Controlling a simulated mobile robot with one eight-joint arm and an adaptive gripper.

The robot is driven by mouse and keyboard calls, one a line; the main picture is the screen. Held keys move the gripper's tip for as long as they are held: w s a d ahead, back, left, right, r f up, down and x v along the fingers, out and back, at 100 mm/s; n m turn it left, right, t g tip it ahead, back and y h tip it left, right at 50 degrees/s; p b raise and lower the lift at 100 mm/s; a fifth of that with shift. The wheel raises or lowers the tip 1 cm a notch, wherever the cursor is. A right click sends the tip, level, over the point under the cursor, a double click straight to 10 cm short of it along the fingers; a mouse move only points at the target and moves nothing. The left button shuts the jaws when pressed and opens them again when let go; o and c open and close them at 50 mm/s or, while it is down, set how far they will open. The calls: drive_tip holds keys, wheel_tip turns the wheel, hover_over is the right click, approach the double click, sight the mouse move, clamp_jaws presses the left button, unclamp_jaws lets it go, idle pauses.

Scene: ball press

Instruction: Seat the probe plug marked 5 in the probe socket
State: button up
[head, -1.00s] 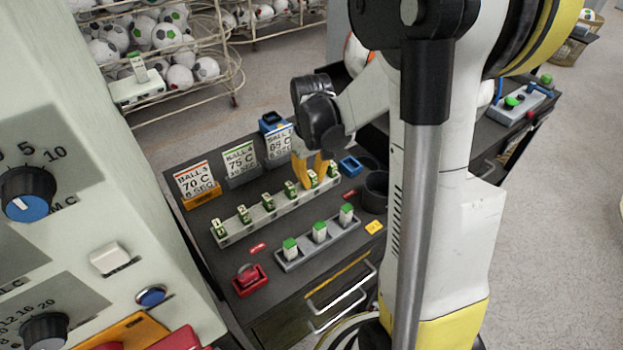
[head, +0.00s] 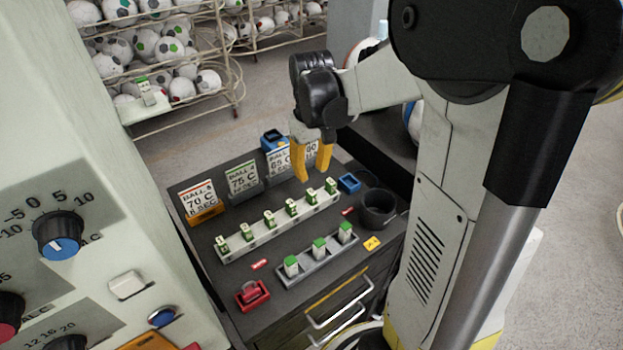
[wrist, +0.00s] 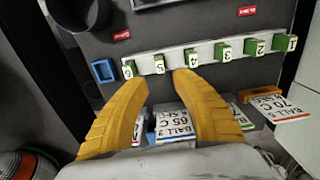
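The plug marked 5 (head: 311,196) is a small white block with a green top. It stands upright in a pale rail (head: 283,223), second from the right-hand end in the head view. In the wrist view plug 5 (wrist: 159,63) shows its number between plugs 6 and 4. My gripper (head: 312,174) has two yellow fingers spread apart with nothing between them. In the wrist view the gripper (wrist: 160,82) points at the rail, with plug 5 beyond the gap between its tips. I cannot make out which thing is the probe socket.
A grey holder (head: 302,268) with 3 green-topped blocks stands in front of the rail. Temperature cards, including the 75 C card (head: 241,178), stand behind it. A black cup (head: 378,208), a blue tray (head: 349,182) and a red holder (head: 252,295) are nearby. A dial panel (head: 60,232) rises at left.

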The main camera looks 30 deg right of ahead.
drive_tip(key=s+a+r+t, duration=0.3)
drive_tip(key=s+a+r, duration=0.1)
drive_tip(key=s+a, duration=0.1)
drive_tip(key=s+a+r+t, duration=0.4)
drive_tip(key=s+a, duration=0.1)
drive_tip(key=a, duration=0.3)
drive_tip(key=shift+s+a+r, duration=0.25)
drive_tip(key=shift+s, duration=0.15)
